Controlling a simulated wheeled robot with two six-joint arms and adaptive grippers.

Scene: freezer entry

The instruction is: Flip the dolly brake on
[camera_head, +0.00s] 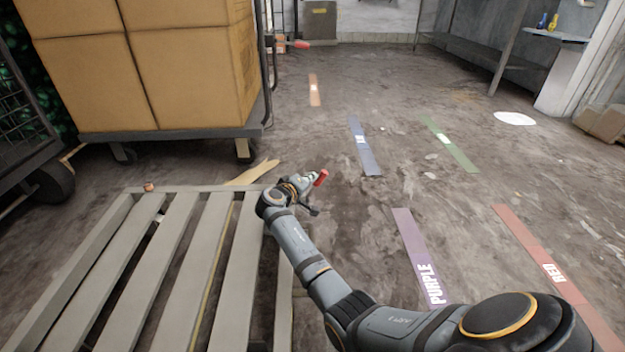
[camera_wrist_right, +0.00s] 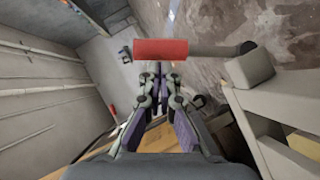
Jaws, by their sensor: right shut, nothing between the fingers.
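A lever with a red grip (camera_head: 321,178) shows just beyond my right gripper (camera_head: 308,184) in the camera_head view. In the right wrist view the red grip (camera_wrist_right: 160,49) lies crosswise just ahead of the fingertips, on a grey rod leading right to a grey block (camera_wrist_right: 250,68) beside the slatted platform (camera_wrist_right: 285,150). My right gripper (camera_wrist_right: 160,72) is shut with nothing between its fingers. I cannot tell whether its tips touch the grip. In the camera_head view the slatted platform (camera_head: 181,255) lies left of my right arm. My left gripper is not in view.
A wheeled cart (camera_head: 180,132) stacked with cardboard boxes (camera_head: 150,60) stands at the upper left. Another red handle (camera_head: 301,43) shows beyond it. Floor right of my arm is open, with coloured strips, including a purple one (camera_head: 417,250). A shelf (camera_head: 460,45) stands far right.

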